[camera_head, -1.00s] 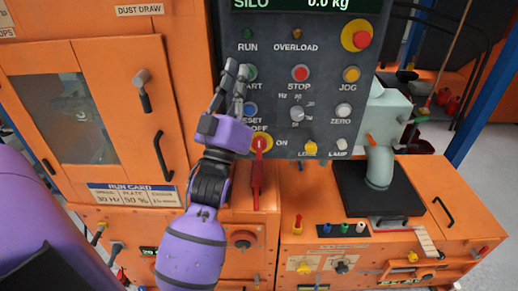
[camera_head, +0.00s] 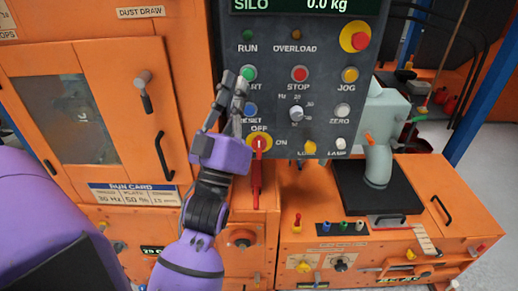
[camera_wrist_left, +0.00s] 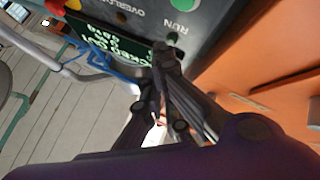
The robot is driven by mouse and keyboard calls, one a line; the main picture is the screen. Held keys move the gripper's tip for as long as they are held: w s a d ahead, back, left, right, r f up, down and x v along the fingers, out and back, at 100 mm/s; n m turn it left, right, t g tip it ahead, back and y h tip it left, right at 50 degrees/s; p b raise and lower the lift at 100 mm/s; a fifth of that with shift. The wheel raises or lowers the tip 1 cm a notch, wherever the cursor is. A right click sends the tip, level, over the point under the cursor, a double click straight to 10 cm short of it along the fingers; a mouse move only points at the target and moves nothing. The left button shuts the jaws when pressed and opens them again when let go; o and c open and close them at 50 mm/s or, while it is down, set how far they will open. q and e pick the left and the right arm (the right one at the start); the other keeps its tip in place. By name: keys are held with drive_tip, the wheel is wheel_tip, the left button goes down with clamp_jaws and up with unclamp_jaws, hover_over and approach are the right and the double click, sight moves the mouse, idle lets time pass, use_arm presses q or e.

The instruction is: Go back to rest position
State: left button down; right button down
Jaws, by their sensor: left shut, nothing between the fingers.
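My left gripper (camera_head: 231,92) is a purple and dark grey hand on a purple arm. It is shut and empty in front of the left side of the grey control panel (camera_head: 325,75), partly covering the START and RESET buttons. In the left wrist view its fingers (camera_wrist_left: 162,60) come together near the green RUN lamp (camera_wrist_left: 173,37). I cannot tell whether the fingertips touch the panel. My right gripper is not in view.
An orange cabinet (camera_head: 75,160) with handles stands at the left. The red main switch lever (camera_head: 257,165) hangs below the panel, close to my left wrist. An orange bench (camera_head: 440,210) with a grey-green machine (camera_head: 380,135) is at the right. Open floor (camera_head: 490,150) shows beyond it.

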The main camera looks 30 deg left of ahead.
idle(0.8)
use_arm(q)
drive_tip(key=w+d+f+m+g+h, duration=0.1)
drive_tip(key=d+f+m+g+h, duration=0.15)
drive_tip(key=f, duration=0.65)
drive_tip(key=w+d+f+m+g+h, duration=0.1)
drive_tip(key=f+g, duration=0.2)
drive_tip(key=f, duration=0.7)
drive_tip(key=w+d+f+m+g+h, duration=0.1)
drive_tip(key=d+f+m+g, duration=0.15)
drive_tip(key=f, duration=0.65)
drive_tip(key=s+d+f+g+h+p, duration=0.1)
drive_tip(key=s+f+g, duration=0.2)
drive_tip(key=s+f, duration=0.35)
drive_tip(key=s+d+f+g+h+p, duration=0.15)
drive_tip(key=s+f, duration=0.25)
drive_tip(key=f, duration=0.5)
drive_tip(key=s+d+f+g, duration=0.1)
drive_tip(key=s+f+g, duration=0.1)
drive_tip(key=s+f, duration=0.3)
drive_tip(key=s+d+f+m+g, duration=0.1)
drive_tip(key=s+f, duration=0.5)
drive_tip(key=s, duration=0.6)
drive_tip(key=shift+s+d+g, duration=0.3)
drive_tip(key=shift+d+g, duration=0.2)
drive_tip(key=shift+g, duration=0.35)
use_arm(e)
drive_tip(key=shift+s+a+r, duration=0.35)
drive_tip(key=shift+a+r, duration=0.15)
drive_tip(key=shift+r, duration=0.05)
